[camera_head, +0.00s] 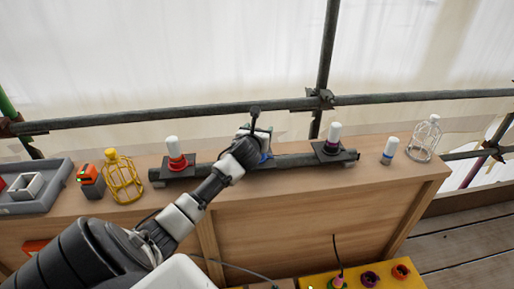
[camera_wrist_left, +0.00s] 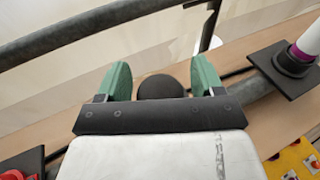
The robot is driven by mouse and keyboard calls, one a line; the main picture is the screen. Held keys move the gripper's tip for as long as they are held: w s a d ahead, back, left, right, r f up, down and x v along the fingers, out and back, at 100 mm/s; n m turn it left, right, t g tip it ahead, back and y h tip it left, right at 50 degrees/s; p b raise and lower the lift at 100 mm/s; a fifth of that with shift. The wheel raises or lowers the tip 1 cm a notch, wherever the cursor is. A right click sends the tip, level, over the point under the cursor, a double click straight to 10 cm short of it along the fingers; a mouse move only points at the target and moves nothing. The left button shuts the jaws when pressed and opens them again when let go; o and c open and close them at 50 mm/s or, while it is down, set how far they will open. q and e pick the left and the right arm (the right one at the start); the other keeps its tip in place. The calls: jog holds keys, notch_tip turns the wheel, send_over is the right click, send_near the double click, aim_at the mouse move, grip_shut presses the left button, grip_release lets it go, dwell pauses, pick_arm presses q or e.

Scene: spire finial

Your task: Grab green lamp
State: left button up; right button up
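No lamp with a clearly green body shows. My left gripper (camera_head: 256,132) is over the dark rail on the bench, between a red-based white lamp (camera_head: 174,153) and a purple-banded white lamp (camera_head: 332,138). A blue part (camera_head: 264,155) shows partly hidden at the gripper. In the left wrist view, my left gripper (camera_wrist_left: 161,80) has its green fingertips wide apart. A dark round thing (camera_wrist_left: 160,87) lies between them; whether it belongs to a lamp or socket, I cannot tell. The purple-banded lamp also shows in that view (camera_wrist_left: 306,46). My right gripper is not in view.
A yellow caged lamp (camera_head: 122,178), an orange-black device (camera_head: 90,181) and a grey tray (camera_head: 38,190) are at the left. A blue-banded lamp (camera_head: 389,150) and white cage (camera_head: 425,138) stand right. A scaffold pipe (camera_head: 180,113) crosses behind. A yellow box (camera_head: 408,283) is in front.

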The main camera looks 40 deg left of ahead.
pick_arm(q)
jog(key=c, duration=1.2)
jog(key=shift+o, duration=0.2)
